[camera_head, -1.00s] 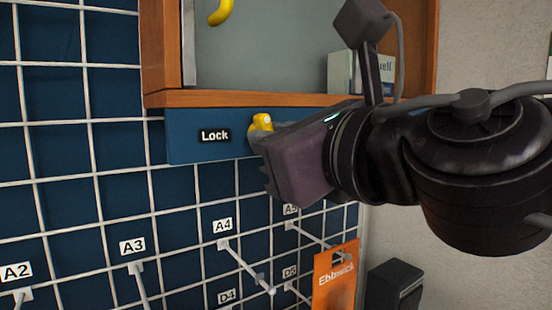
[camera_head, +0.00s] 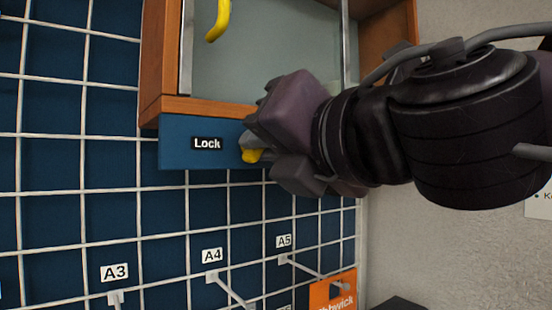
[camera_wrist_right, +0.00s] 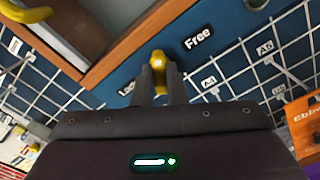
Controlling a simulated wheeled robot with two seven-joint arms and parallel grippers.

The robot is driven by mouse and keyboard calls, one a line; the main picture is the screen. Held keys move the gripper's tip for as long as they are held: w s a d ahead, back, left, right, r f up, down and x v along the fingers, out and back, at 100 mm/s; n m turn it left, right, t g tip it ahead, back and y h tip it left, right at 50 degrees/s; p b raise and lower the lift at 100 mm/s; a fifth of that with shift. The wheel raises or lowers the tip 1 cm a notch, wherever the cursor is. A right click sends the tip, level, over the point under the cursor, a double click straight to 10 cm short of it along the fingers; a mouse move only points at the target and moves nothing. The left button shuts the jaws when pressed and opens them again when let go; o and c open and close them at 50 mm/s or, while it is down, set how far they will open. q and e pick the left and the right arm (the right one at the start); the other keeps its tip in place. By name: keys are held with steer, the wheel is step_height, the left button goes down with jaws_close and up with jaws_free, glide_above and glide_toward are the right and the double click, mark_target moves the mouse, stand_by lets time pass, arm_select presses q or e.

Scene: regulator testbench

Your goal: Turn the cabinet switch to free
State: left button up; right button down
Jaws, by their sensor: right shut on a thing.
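The cabinet switch (camera_head: 251,156) is a small yellow knob on the blue panel under the wood-framed cabinet (camera_head: 151,70). My right gripper (camera_head: 250,146) is shut on it, and its body hides part of the panel in the head view. The "Lock" label (camera_head: 207,143) is left of the switch. In the right wrist view the yellow switch (camera_wrist_right: 158,62) sits between the two fingertips. The "Free" label (camera_wrist_right: 198,38) shows to its right there, and the Lock label is partly hidden by the gripper. My left gripper is not in view.
A yellow handle (camera_head: 219,18) shows at the cabinet above. Below is a blue wall with a white grid, with hooks labelled A3 (camera_head: 114,272), A4 (camera_head: 212,255) and A5 (camera_head: 284,241). An orange package (camera_head: 335,290) hangs at lower right.

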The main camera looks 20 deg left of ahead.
steer(key=shift+m+b, duration=0.4)
steer(key=shift+m, duration=0.7)
steer(key=shift+r, duration=0.1)
steer(key=c, duration=1.5)
jaws_free()
steer(key=shift+o, duration=0.2)
steer(key=b+v, duration=0.3)
steer(key=v, duration=0.4)
steer(key=shift+s+d, duration=0.25)
steer(key=shift+d, duration=0.1)
